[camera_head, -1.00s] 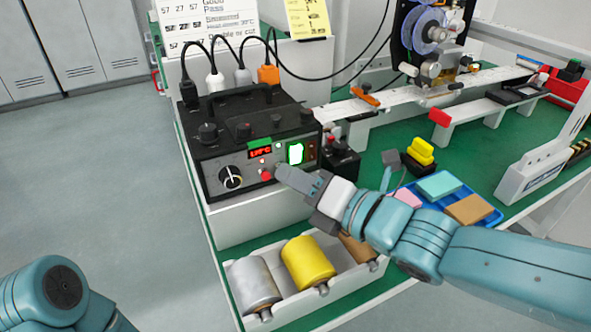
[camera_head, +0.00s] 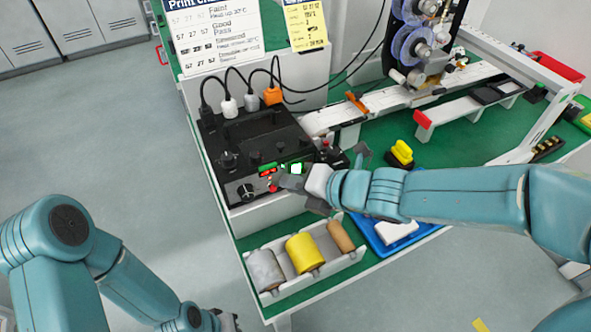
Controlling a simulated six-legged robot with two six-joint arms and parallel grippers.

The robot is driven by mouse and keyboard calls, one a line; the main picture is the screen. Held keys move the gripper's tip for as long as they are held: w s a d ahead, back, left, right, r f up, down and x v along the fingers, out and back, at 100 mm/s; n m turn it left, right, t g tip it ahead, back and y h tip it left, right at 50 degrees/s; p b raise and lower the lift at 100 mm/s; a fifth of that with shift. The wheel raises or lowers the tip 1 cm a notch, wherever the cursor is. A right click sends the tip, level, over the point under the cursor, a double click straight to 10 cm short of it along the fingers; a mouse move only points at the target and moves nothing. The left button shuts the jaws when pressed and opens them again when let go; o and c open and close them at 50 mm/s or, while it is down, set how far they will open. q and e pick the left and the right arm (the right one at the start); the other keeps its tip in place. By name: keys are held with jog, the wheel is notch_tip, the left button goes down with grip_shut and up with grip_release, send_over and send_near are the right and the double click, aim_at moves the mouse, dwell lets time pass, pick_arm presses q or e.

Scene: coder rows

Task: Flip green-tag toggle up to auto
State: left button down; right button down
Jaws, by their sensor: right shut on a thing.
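The black control box (camera_head: 225,150) stands on a white stand at the left of the green bench. Its front panel carries a green tag (camera_head: 267,167), a small red display, a dial (camera_head: 246,191) and a lit green-white screen (camera_head: 296,168). My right gripper (camera_head: 278,182) is at the panel, just below and right of the green tag. It is shut on the toggle, which its fingers hide, so the lever's position cannot be told. My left gripper (camera_head: 226,321) is low at the bottom edge, away from the bench and partly cut off; its jaws are unclear.
A white tray with several rollers (camera_head: 304,254) sits in front of the box. Several cables (camera_head: 262,75) plug into the box's back. Open floor lies left.

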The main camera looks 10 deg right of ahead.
dwell(0.4)
jog(key=c, duration=1.5)
grip_release()
jog(key=shift+w, duration=0.1)
jog(key=p+v, duration=0.8)
jog(key=v, duration=0.8)
jog(key=shift+r, duration=0.15)
jog(key=shift+d, duration=0.1)
